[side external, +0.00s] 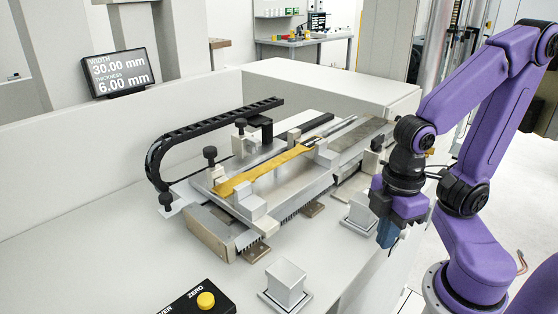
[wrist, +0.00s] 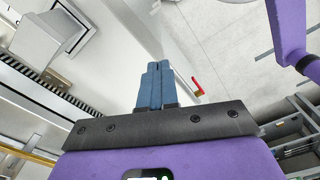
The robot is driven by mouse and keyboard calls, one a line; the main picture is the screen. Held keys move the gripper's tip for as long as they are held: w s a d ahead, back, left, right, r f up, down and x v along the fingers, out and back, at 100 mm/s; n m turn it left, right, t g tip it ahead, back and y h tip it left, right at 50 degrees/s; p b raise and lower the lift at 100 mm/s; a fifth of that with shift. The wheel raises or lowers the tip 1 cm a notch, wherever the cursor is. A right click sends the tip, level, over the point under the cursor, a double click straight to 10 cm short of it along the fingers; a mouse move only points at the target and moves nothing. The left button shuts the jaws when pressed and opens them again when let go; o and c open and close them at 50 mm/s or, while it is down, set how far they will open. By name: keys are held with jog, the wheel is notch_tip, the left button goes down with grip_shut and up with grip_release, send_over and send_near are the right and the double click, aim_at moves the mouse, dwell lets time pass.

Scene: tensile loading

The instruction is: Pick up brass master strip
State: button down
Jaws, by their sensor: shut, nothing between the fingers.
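The brass master strip (side external: 262,168) is a flat, yellow, wide-ended strip. It lies on the metal fixture (side external: 290,185) between light grey blocks in the side external view. A thin yellow edge, possibly the strip, shows at the lower left of the wrist view (wrist: 30,155). My gripper (side external: 387,240) points down at the right end of the bench, well to the right of the strip and apart from it. In the wrist view its blue fingers (wrist: 154,70) are together with nothing between them.
A grey block on a square base (side external: 360,212) stands between my gripper and the fixture. Another such block (side external: 286,283) stands at the front, near a black box with a yellow button (side external: 206,300). A black cable chain (side external: 200,128) arches behind the fixture. A display (side external: 118,73) stands at back left.

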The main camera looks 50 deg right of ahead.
jog(key=c, duration=0.7)
grip_release()
jog(key=w+a+r+n+h, duration=0.1)
jog(key=w+a+r+n, duration=0.15)
jog(key=w+r, duration=0.4)
jog(key=w+a+r+n+h, duration=0.1)
jog(key=w+a+r, duration=0.25)
jog(key=w, duration=0.65)
notch_tip(320, 180, up, 10)
jog(key=n+h, duration=0.2)
jog(key=h, duration=0.1)
send_over(278, 160)
jog(key=a, duration=0.8)
jog(key=x, duration=1.7)
jog(key=shift+s, duration=0.2)
